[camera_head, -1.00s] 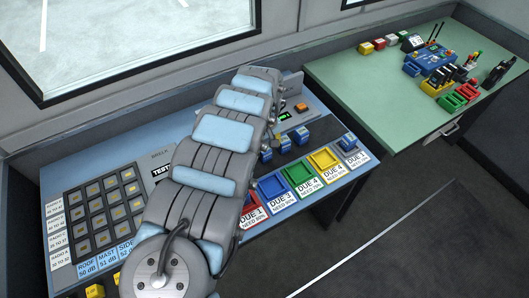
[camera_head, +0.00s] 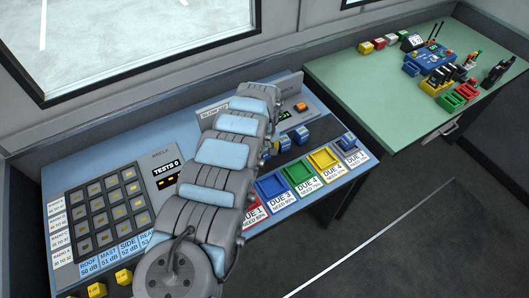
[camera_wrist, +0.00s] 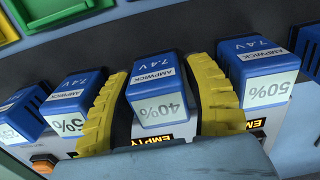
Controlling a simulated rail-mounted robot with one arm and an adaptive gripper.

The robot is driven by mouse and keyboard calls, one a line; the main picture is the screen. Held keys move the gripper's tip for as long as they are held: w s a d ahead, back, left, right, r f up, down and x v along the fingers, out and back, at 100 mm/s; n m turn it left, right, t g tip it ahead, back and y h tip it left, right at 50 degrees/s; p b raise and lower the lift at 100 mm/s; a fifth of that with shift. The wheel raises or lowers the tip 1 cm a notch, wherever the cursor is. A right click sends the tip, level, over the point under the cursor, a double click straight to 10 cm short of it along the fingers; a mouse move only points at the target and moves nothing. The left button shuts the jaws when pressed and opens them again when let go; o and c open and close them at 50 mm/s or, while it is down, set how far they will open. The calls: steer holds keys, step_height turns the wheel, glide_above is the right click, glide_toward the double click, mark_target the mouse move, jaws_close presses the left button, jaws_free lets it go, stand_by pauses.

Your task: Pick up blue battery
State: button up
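In the wrist view a blue battery (camera_wrist: 162,85) marked 40% and AMPWICK stands between the two yellow-and-black fingers of my gripper (camera_wrist: 160,90). The fingers flank it closely on both sides. Whether they press on it cannot be told. Another blue battery marked 50% (camera_wrist: 262,65) stands to the right, and one with a partly covered mark (camera_wrist: 72,98) to the left. An EMPTY label shows below the middle battery. In the head view my arm hides the gripper. Some blue batteries (camera_head: 308,134) show right of the arm on the blue console.
Beside the batteries, blue (camera_head: 270,185), green (camera_head: 298,173) and yellow (camera_head: 323,160) trays line the console's front edge, with DUE labels. A keypad (camera_head: 106,210) is on the left. A green table (camera_head: 370,90) with small devices stands at the back right.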

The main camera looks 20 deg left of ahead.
jaws_close()
steer(key=shift+r, duration=0.1)
